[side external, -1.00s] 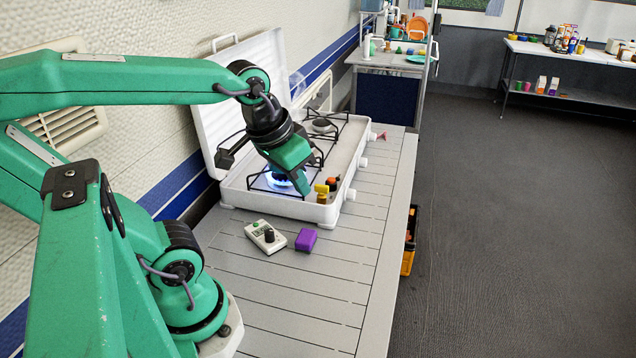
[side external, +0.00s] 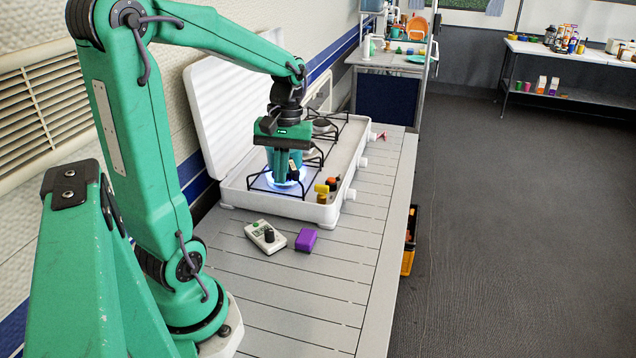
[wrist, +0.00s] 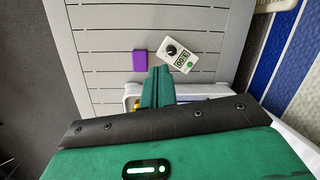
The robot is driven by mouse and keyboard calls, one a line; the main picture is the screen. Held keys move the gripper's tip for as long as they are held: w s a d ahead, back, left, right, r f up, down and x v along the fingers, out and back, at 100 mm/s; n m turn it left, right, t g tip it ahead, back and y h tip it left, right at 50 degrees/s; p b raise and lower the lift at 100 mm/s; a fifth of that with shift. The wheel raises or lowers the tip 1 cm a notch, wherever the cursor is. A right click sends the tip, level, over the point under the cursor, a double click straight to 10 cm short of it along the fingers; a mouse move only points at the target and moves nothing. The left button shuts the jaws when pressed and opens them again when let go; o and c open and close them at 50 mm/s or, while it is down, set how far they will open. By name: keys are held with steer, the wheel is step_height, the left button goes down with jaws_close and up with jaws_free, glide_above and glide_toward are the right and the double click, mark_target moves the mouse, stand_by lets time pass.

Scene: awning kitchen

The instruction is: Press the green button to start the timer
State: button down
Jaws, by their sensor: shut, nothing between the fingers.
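The timer (side external: 266,237) is a small white box with a black knob and a green button (side external: 256,226). It lies on the slatted counter in front of the stove. In the wrist view the timer (wrist: 181,53) shows its display, and its green button (wrist: 189,65) is at the near end. My gripper (side external: 285,180) points down above the lit front burner, behind the timer and apart from it. In the wrist view my closed fingers (wrist: 157,70) end just left of the green button in the picture.
A purple block (side external: 306,240) lies right of the timer. The white stove (side external: 262,207) has a raised lid (side external: 215,110), black grates and a glowing blue flame under my gripper. Yellow and orange pieces (side external: 322,190) sit at its front right. The counter (side external: 290,290) in front is clear.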

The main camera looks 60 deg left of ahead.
mark_target(257, 222)
steer(key=s+a+f+n+g+h, duration=0.2)
steer(key=s+a+f+n+h, duration=0.2)
steer(key=a, duration=0.5)
steer(key=shift+a+f+n+g+h, duration=0.35)
steer(key=shift+f+n, duration=0.9)
steer(key=shift+n, duration=0.65)
steer(key=shift+f, duration=0.15)
steer(key=shift+f, duration=4.25)
steer(key=shift+w+f, duration=0.15)
steer(key=shift+f, duration=0.6)
steer(key=shift+r, duration=0.75)
steer(key=shift+r, duration=2.5)
